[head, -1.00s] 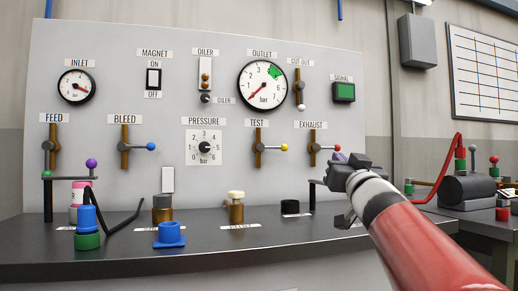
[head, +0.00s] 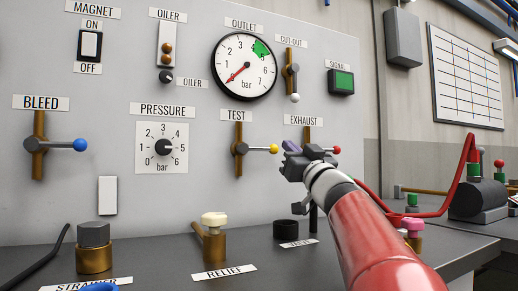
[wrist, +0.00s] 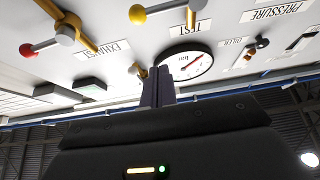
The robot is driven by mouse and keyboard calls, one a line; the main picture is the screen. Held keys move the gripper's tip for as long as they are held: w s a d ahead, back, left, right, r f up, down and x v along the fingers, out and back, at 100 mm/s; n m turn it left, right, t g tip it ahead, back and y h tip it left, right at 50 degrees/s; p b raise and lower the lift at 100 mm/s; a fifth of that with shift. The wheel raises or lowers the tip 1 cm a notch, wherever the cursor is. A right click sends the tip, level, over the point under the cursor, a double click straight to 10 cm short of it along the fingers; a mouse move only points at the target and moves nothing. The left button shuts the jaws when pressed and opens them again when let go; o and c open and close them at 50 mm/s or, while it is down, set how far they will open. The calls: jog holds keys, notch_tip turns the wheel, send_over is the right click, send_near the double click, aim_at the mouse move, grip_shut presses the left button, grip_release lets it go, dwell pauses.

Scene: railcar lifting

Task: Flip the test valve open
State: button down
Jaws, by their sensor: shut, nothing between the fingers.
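The test valve (head: 241,149) sits on a vertical brass pipe under the TEST label, with its lever sticking out level to the right and ending in a yellow ball (head: 273,149). In the wrist view the yellow ball (wrist: 137,14) shows at the top, beyond my fingers. My gripper (head: 291,147) shows just right of the yellow ball in the head view, in front of the panel and partly over the exhaust valve. In the wrist view my gripper (wrist: 157,88) has its fingers together and holds nothing. I see no contact with the lever.
The exhaust valve's red ball (head: 336,150) is close to the right of my gripper. The cut-out lever (head: 291,84) hangs down above. The relief valve (head: 214,238) and strainer (head: 94,248) stand on the bench below. The panel left of the test valve has the pressure dial (head: 162,147).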

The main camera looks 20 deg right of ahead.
aim_at(259, 149)
jog(key=shift+w, duration=0.3)
jog(key=p+x, duration=0.3)
jog(key=x, duration=0.7)
jog(key=f+b, duration=0.3)
jog(key=f, duration=0.1)
jog(key=shift+w, duration=0.35)
